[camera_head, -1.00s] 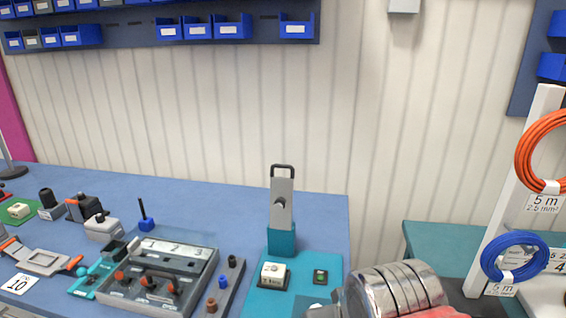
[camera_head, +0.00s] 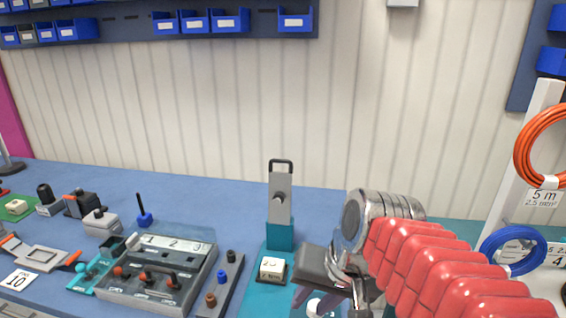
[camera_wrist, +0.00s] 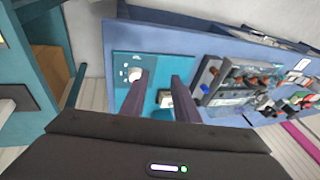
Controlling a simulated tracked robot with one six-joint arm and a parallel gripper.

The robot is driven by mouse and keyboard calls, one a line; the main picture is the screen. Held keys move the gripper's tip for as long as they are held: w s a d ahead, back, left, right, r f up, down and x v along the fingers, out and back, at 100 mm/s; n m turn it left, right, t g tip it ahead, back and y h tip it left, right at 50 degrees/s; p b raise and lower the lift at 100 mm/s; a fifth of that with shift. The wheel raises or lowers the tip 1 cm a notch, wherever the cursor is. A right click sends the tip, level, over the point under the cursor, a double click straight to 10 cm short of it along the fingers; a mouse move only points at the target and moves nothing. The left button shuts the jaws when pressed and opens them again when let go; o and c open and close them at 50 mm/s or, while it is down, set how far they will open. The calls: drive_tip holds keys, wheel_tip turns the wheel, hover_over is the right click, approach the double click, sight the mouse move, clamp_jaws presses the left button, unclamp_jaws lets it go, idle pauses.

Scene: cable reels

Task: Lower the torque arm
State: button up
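The torque arm (camera_head: 281,196) is a grey upright bar with a black loop handle on top. It stands upright in a teal block at the back of a teal base plate (camera_head: 262,298) on the blue bench. My gripper (camera_head: 312,302) is at the front right of this plate, below and to the right of the torque arm and apart from its handle. The wrist view shows the two dark purple fingers (camera_wrist: 160,80) spread with a gap between them and nothing held, pointing towards the teal plate (camera_wrist: 122,62). I cannot make out the torque arm clearly there.
A small block with a white top (camera_head: 271,267) sits on the plate, left of my gripper. Left of it are a strip with knobs (camera_head: 222,280) and a grey numbered box (camera_head: 150,288). Blue (camera_head: 513,258) and orange (camera_head: 541,150) cable coils hang at right.

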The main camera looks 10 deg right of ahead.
drive_tip(key=w+a+r+m+g+y, duration=0.1)
drive_tip(key=w+r+m+y, duration=0.15)
drive_tip(key=w, duration=0.25)
drive_tip(key=w+a+r+m+y, duration=0.1)
drive_tip(key=w+m+y, duration=0.1)
drive_tip(key=w+m, duration=0.2)
drive_tip(key=m+t+y, duration=0.4)
drive_tip(key=m+y, duration=0.6)
drive_tip(key=m, duration=0.2)
approach(283, 162)
drive_tip(key=d, duration=0.3)
drive_tip(key=shift+s+d+f+n, duration=0.15)
drive_tip(key=shift+s+d+n, duration=0.1)
drive_tip(key=shift+s+d, duration=0.1)
drive_tip(key=shift+w+a, duration=0.1)
drive_tip(key=shift+a, duration=0.05)
drive_tip(key=x, duration=1.3)
drive_tip(key=shift+a, duration=0.25)
drive_tip(key=shift+c, duration=0.3)
clamp_jaws()
